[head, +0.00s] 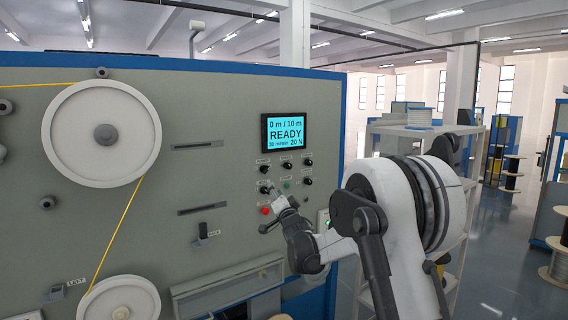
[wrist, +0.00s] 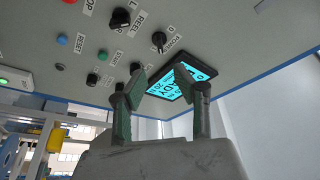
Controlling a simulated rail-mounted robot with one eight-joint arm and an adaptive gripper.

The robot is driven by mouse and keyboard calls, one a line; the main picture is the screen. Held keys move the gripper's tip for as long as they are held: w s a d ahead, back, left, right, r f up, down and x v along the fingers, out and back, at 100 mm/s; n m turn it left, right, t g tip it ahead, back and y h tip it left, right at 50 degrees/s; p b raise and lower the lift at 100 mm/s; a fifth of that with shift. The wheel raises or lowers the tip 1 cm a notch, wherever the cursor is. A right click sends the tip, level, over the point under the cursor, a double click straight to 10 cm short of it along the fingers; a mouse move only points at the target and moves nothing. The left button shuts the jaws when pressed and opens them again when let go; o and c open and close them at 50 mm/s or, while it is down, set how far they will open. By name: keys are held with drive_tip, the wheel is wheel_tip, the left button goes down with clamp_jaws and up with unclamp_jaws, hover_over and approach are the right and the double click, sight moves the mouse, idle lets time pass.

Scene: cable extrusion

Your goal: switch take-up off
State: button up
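The grey control panel (head: 225,150) carries a lit screen (head: 287,135) reading "0 m / 10 m, READY, 20 N". Below it are several black knobs, including an upper-right knob (head: 308,162) and a lower-left knob (head: 265,189), with a green button (head: 286,184) and a red button (head: 265,211). Most labels are too small to read, so I cannot tell which knob is take-up. My gripper (head: 280,193) is close to the panel's lower-left controls. In the wrist view its fingers (wrist: 160,76) are apart and empty, with the screen (wrist: 182,77) behind them and a knob labelled REEL (wrist: 120,18) above.
A large white reel (head: 101,133) with yellow cable is at the left, another reel (head: 120,300) below it. White shelving (head: 420,145) stands behind my arm at the right.

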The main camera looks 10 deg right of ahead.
sight(267, 171)
drive_tip(key=p+x, duration=0.3)
drive_tip(key=x, duration=1.1)
drive_tip(key=shift+w+d, duration=0.1)
clamp_jaws()
